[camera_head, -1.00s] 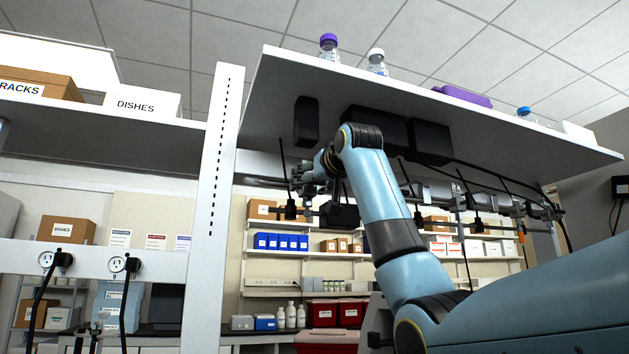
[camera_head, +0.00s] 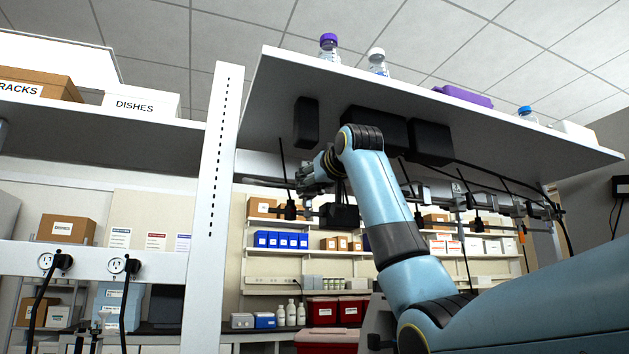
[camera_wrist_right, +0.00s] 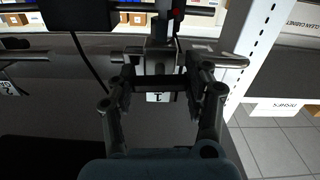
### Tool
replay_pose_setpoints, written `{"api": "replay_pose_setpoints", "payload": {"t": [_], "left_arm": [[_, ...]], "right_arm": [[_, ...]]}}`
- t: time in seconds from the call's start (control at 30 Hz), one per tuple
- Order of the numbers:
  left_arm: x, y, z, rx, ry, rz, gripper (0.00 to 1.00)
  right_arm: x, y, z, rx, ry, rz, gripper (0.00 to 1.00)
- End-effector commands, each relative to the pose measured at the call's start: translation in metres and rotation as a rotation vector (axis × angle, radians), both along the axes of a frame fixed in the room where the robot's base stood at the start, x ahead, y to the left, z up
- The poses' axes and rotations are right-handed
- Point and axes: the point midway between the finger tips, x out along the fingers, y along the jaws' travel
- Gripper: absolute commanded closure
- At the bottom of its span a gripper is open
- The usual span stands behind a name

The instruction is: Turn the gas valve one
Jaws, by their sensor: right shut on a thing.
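My right gripper (camera_wrist_right: 163,82) is shut on gas valve one (camera_wrist_right: 160,58), which sits on a horizontal metal pipe in the right wrist view. Its two fingers are on either side of the valve, and a white tag reading 1 (camera_wrist_right: 158,97) shows between them. The fingers hide part of the valve, so its exact angle is hard to tell. In the head view my right gripper (camera_head: 312,175) is small and dark under the shelf, and the valve there is hard to make out. My left gripper is not in view.
An overhead shelf (camera_head: 300,90) with bottles and black boxes beneath it is just above my right arm. A white post (camera_head: 213,190) stands left of the gripper. A tag reading 2 (camera_wrist_right: 8,86) hangs at the left of the wrist view. Dark cables hang nearby.

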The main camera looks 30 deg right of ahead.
Motion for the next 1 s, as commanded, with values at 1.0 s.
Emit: {"api": "replay_pose_setpoints", "payload": {"t": [1.0], "left_arm": [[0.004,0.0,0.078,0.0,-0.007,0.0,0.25]], "right_arm": [[0.0,0.0,0.002,-0.65,0.156,0.0,0.82]]}}
